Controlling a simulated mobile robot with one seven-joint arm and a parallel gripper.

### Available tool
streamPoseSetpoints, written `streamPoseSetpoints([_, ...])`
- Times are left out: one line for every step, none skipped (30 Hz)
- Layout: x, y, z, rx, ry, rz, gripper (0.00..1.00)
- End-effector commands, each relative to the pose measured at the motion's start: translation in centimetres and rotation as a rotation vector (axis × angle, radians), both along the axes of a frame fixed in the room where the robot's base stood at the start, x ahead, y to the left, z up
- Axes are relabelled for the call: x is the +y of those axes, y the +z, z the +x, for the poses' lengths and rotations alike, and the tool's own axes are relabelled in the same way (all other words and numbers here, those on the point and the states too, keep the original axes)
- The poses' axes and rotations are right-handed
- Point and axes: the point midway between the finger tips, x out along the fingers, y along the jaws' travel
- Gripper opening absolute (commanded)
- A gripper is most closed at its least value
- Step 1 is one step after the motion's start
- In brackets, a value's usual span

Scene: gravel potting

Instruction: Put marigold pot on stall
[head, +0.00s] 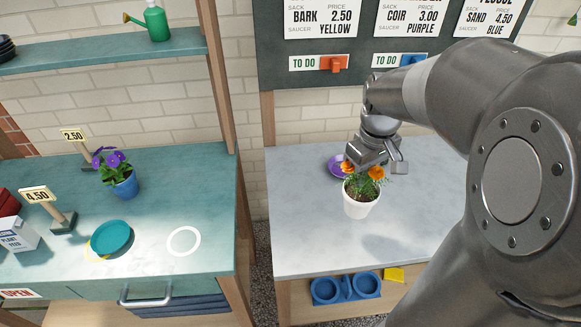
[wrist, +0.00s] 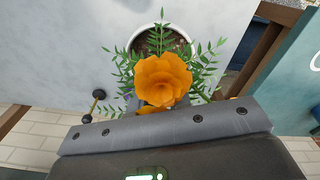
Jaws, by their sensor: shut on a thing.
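The marigold pot (head: 361,200) is white, upright, with orange flowers and green leaves, over the pale grey bench (head: 300,240). A shadow lies on the bench to its lower right; it looks raised, but the gap is unclear. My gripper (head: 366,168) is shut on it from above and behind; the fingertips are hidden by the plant. In the wrist view an orange bloom (wrist: 162,80) covers the grip, with the white rim (wrist: 133,44) beyond. The stall (head: 60,265) is the teal counter at left. A white ring (head: 184,229) marked on it is empty.
The stall holds a purple-flowered blue pot (head: 123,187), a teal saucer (head: 111,238) and price signs (head: 37,194). A purple saucer (head: 337,160) lies on the bench behind the marigold. A wooden post (head: 219,80) and a floor gap (head: 262,270) lie between stall and bench.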

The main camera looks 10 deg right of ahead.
Motion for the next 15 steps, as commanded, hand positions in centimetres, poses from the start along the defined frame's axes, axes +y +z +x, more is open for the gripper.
streamPoseSetpoints([-0.1, 0.1, 0.0, -0.001, 0.0, -0.001, 0.0])
streamPoseSetpoints([-0.1, 0.1, 0.0, -0.001, 0.002, -0.001, 0.0])
streamPoseSetpoints([0.0, 0.2, 0.2, 0.0, 0.007, -0.001, 0.0])
streamPoseSetpoints([0.2, 0.3, 0.5, 0.0, 0.014, -0.001, 0.0])
streamPoseSetpoints([0.4, 0.4, 0.8, -0.001, 0.023, -0.002, 0.0])
streamPoseSetpoints([0.9, 0.6, 1.4, 0.0, 0.04, -0.002, 0.0])
streamPoseSetpoints([1.4, 0.8, 2.1, -0.002, 0.057, -0.004, 0.0])
streamPoseSetpoints([2.0, 1.0, 2.8, -0.001, 0.077, -0.005, 0.0])
streamPoseSetpoints([2.9, 1.4, 3.9, 0.0, 0.108, -0.005, 0.0])
streamPoseSetpoints([3.8, 1.7, 4.8, -0.001, 0.133, -0.007, 0.0])
streamPoseSetpoints([4.7, 2.0, 5.8, -0.001, 0.162, -0.008, 0.0])
streamPoseSetpoints([6.2, 2.4, 7.1, -0.001, 0.203, -0.009, 0.0])
streamPoseSetpoints([7.4, 2.7, 8.1, -0.001, 0.235, -0.01, 0.0])
streamPoseSetpoints([8.6, 3.1, 9.0, -0.001, 0.267, -0.01, 0.0])
streamPoseSetpoints([10.4, 3.5, 10.2, 0.0, 0.309, -0.011, 0.0])
